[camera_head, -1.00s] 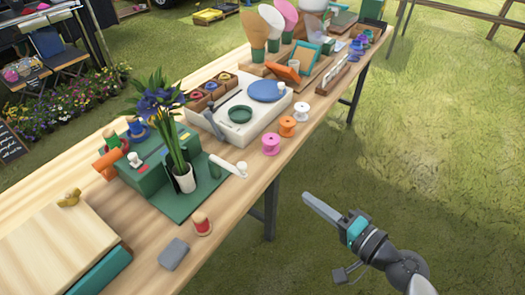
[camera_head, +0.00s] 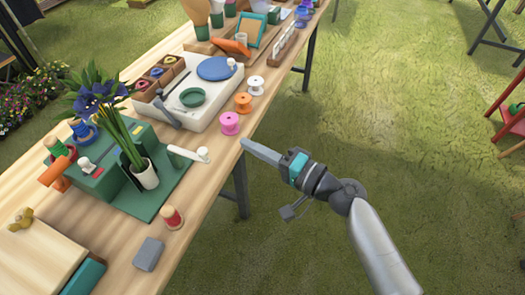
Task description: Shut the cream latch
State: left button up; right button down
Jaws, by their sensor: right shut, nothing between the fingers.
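My right gripper (camera_head: 244,145) is shut and empty. Its tip shows just off the table's edge, to the right of the latch knob and apart from it, below the pink spool. My left gripper is not in view.
A potted blue flower (camera_head: 144,174) stands in front of the box beside the latch. Pink (camera_head: 230,123), orange (camera_head: 243,102) and white (camera_head: 256,85) spools line the table edge. A red spool (camera_head: 172,217) and grey block (camera_head: 148,254) sit nearer.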

jog(key=a, duration=0.7)
jog(key=shift+f+p, duration=0.35)
jog(key=shift+f, duration=0.1)
